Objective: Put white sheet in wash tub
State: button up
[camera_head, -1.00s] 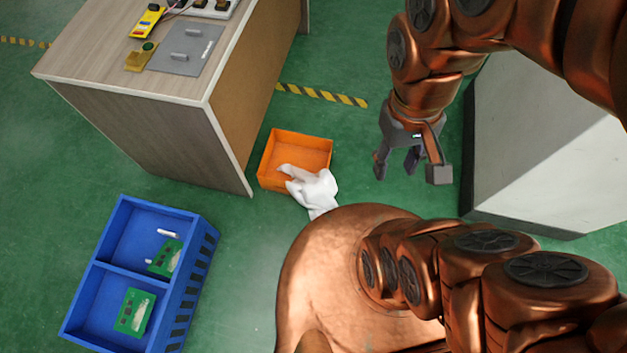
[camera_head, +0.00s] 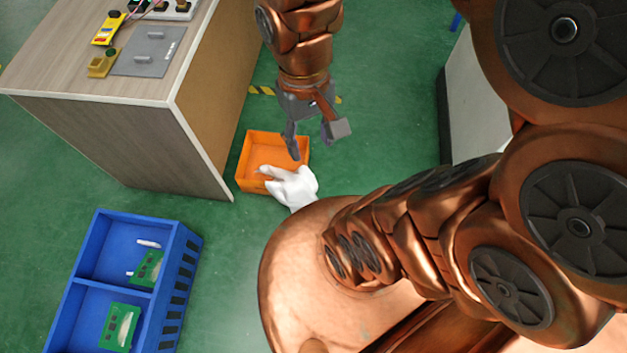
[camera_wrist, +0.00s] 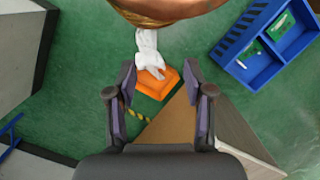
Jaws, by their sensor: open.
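The white sheet (camera_head: 291,187) is a crumpled cloth draped over the near right side of an orange open box (camera_head: 246,162) on the floor, the only tub-like thing near it. Part of the sheet lies inside the box and part hangs outside, where my body hides its lower end. My gripper (camera_head: 316,142) is open and empty, and appears above the box's right side. In the wrist view my gripper (camera_wrist: 162,108) has its fingers apart, with the sheet (camera_wrist: 148,50) and the orange box (camera_wrist: 168,84) farther off between and beyond them.
A blue two-part crate (camera_head: 173,290) with green boards stands on the floor at lower left. A wooden workbench (camera_head: 60,82) with a yellow meter and a grey plate stands left of the orange box. A grey cabinet (camera_head: 470,100) is at right. Green floor is open between them.

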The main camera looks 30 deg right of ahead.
jog(key=w+d+f+m+y+b, duration=0.1)
jog(key=w+d+f+m+b, duration=0.2)
jog(key=w+f+b, duration=0.7)
jog(key=w+d+f+m+y+b, duration=0.25)
jog(key=w+f, duration=0.45)
jog(key=f, duration=0.7)
jog(key=w+d+f+m+y+b, duration=0.1)
jog(key=w+d+f+m+b, duration=0.2)
jog(key=w+f+b, duration=0.7)
jog(key=d+f+m+t+b, duration=0.1)
jog(key=d+f+m+b, duration=0.3)
jog(key=f, duration=1.1)
jog(key=d+f+m+y+b, duration=0.1)
jog(key=d+f+b, duration=0.45)
jog(key=f, duration=0.85)
jog(key=d+f+m+t+b, duration=0.1)
jog(key=d+f+m+b, duration=0.2)
jog(key=d+f, duration=0.8)
jog(key=shift+s+a+r+b+x, duration=0.15)
jog(key=shift+b+x, duration=0.5)
jog(key=shift+x, duration=1.9)
jog(key=shift+a+r+b+x, duration=0.2)
jog(key=shift+b+x, duration=0.45)
jog(key=shift+x, duration=1.95)
jog(key=shift+s+a+b+x, duration=0.2)
jog(key=shift+b+x, duration=0.45)
jog(key=shift+x, duration=1.9)
jog(key=shift+w+a, duration=0.1)
grip_shut()
grip_release()
